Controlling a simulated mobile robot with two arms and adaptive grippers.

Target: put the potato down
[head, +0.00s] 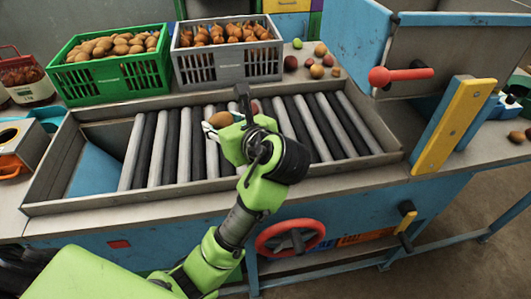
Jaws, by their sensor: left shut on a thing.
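A brown potato (220,119) is held at my left gripper (224,124), above the roller bed. The gripper is shut on the potato, and its fingers are partly hidden by the wrist. The potato appears to be over the middle rollers; its exact height above them is hard to tell. My right gripper is not in view.
A roller conveyor (140,148) with metal side rails spans the table. A green crate (110,74) of potatoes and a grey crate (228,64) of onions stand behind it. Loose fruit lies behind at the right. A red-knobbed lever (400,75) and yellow post (453,125) stand right.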

